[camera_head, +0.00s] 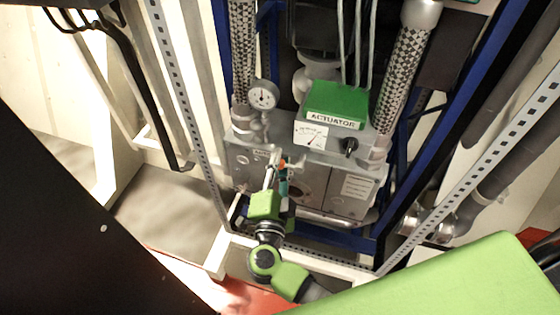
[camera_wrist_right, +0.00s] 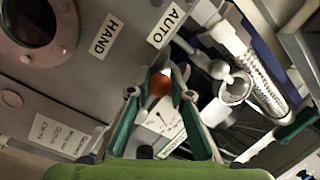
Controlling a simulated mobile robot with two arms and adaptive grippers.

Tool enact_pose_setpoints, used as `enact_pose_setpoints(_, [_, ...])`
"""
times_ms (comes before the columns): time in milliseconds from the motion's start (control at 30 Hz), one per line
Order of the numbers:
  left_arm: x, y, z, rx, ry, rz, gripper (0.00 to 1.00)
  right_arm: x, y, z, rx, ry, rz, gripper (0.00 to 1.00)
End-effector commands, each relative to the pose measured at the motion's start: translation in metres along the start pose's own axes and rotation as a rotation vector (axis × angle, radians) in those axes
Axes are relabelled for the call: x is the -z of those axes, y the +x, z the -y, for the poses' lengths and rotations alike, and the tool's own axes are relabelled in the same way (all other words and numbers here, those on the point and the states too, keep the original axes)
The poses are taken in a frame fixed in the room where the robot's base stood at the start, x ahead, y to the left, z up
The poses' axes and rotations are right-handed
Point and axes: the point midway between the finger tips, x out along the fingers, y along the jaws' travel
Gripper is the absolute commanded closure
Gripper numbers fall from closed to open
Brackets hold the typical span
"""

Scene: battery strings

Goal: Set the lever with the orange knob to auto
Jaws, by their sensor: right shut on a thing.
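The orange knob (camera_wrist_right: 159,86) of the lever sits between the fingertips of my right gripper (camera_wrist_right: 160,92) in the right wrist view. The gripper is shut on the knob. In the head view a small orange bit of the knob (camera_head: 283,163) shows beside the fingers of my right gripper (camera_head: 276,163), at the front of the grey actuator box (camera_head: 330,190). The AUTO label (camera_wrist_right: 167,25) is above the knob and the HAND label (camera_wrist_right: 104,35) is to its upper left in the wrist view. The lever's shaft is mostly hidden. My left gripper is out of view.
A green ACTUATOR cover (camera_head: 337,100), a white dial (camera_head: 311,135) and a black selector knob (camera_head: 350,146) are above the box front. A round gauge (camera_head: 263,95) and a braided hose (camera_head: 243,50) stand at left. White perforated frame bars (camera_head: 190,110) surround the unit.

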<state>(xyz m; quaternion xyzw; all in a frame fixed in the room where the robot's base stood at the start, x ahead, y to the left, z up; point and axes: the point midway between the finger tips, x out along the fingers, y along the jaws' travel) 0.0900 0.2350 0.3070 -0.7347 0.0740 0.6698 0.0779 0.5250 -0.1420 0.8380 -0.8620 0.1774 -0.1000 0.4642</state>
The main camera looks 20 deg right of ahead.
Motion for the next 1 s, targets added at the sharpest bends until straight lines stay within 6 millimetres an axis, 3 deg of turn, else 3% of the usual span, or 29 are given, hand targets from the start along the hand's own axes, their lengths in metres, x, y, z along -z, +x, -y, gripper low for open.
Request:
enact_pose_setpoints(100, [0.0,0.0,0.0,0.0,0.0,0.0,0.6,0.001,0.0,0.002,0.004,0.0,-0.002,1.0])
enact_pose_setpoints(133, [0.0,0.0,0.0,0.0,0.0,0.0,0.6,0.001,0.0,0.002,0.004,-0.001,-0.002,0.73])
enact_pose_setpoints(200, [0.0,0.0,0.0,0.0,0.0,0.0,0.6,0.001,0.0,0.001,0.004,-0.001,-0.002,0.63])
enact_pose_setpoints(500, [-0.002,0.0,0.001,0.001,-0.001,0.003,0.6,0.0,0.0,0.001,0.002,-0.001,-0.001,0.63])
enact_pose_setpoints(633, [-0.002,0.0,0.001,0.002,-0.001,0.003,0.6,-0.001,-0.01,-0.001,0.0,-0.002,0.001,0.63])
enact_pose_setpoints(1000, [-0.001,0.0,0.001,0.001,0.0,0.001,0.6,-0.001,-0.084,-0.001,-0.002,-0.002,0.002,0.63])
